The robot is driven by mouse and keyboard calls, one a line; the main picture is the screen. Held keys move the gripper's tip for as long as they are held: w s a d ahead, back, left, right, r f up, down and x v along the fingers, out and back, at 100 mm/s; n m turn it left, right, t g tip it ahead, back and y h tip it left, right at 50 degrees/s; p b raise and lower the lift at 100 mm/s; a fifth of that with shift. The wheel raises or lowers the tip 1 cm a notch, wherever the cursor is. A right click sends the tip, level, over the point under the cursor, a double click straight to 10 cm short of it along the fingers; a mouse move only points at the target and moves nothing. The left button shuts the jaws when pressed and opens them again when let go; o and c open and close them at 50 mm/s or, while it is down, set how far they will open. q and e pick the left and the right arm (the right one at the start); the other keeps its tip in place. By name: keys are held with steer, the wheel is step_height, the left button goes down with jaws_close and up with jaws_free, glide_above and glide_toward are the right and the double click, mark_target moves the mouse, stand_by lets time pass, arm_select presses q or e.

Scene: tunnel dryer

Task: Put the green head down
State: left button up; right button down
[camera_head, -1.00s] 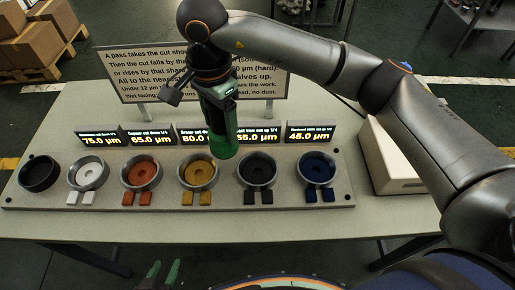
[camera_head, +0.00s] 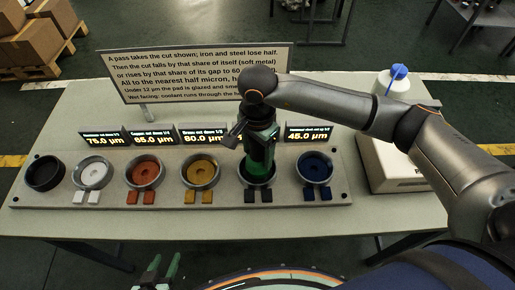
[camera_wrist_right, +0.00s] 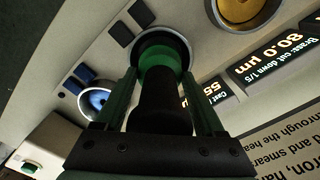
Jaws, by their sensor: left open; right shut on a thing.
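The green head (camera_head: 257,168) is a green cylinder with a black upper part. My right gripper (camera_head: 258,150) is shut on it and holds it upright at the dark grey ring cup (camera_head: 257,184), second from the right in the row. In the right wrist view the head's green lower end (camera_wrist_right: 160,62) shows inside the cup's rim (camera_wrist_right: 160,35); whether it touches the cup floor is hidden. My right gripper's fingers (camera_wrist_right: 165,100) lie along both sides of its black part. My left gripper (camera_head: 160,270) is open and empty at the bottom edge, off the table's front.
The grey tray (camera_head: 110,196) also holds black, white, orange, yellow and blue (camera_head: 314,168) cups. Small displays and a text sign (camera_head: 190,70) stand behind it. A pale box (camera_head: 385,165) and a blue-capped white bottle (camera_head: 392,84) stand to the right.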

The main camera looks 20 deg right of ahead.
steer(key=shift+w, duration=0.1)
steer(key=shift+f, duration=0.1)
jaws_free()
step_height(320, 180, up, 12)
steer(key=shift+r+b, duration=0.15)
steer(key=shift+b, duration=0.65)
